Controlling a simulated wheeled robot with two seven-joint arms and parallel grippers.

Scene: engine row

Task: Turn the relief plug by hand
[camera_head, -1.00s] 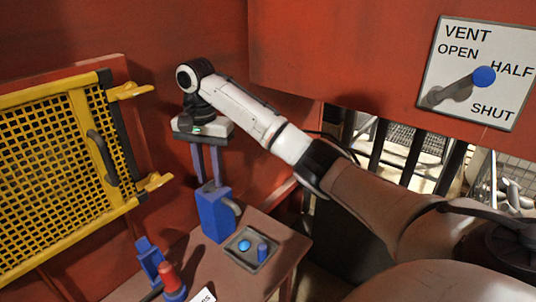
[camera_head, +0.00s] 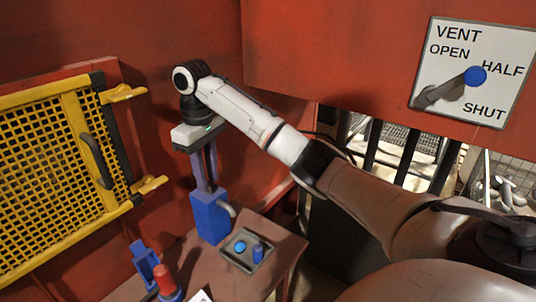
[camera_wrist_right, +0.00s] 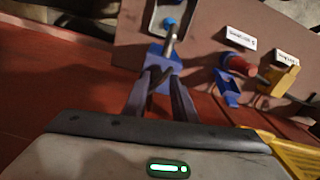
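My right gripper (camera_head: 208,188) points down over a blue block (camera_head: 210,218) with a grey spout, which stands on the brown table. Its two fingers are a little apart, and their tips are at the block's top. In the right wrist view the fingertips (camera_wrist_right: 163,74) reach the same blue block (camera_wrist_right: 156,54), with the grey spout behind it. I cannot make out the relief plug itself; the fingertips hide the top of the block. Whether the fingers are closed on something there, I cannot tell. My left gripper is not in view.
A grey tray (camera_head: 262,268) with blue knobs lies right of the block. A red-topped blue fitting (camera_head: 164,280) and a blue bracket (camera_head: 143,258) stand to the left. A yellow mesh gate (camera_head: 50,170) is at left; a vent lever plate (camera_head: 440,62) is on the red wall.

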